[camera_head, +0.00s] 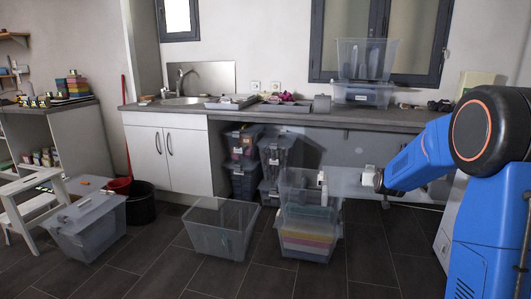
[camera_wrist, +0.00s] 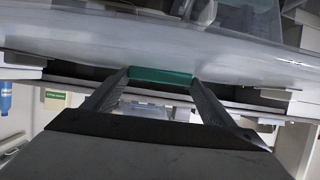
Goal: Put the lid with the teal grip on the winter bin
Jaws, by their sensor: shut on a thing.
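My gripper (camera_head: 371,178) is shut on the teal grip (camera_wrist: 160,76) of a translucent lid (camera_wrist: 150,42), which fills the upper part of the wrist view. In the head view the lid (camera_head: 346,183) is a faint, see-through sheet held in the air left of my gripper, near the clear bin with coloured layers. An open clear bin (camera_head: 220,232) stands on the floor in the middle and looks empty. The clear bin with coloured layers (camera_head: 306,243) stands to its right. I cannot read any label that marks the winter bin.
Stacked bins (camera_head: 243,163) stand under the counter (camera_head: 290,118). Dark floor is free in front.

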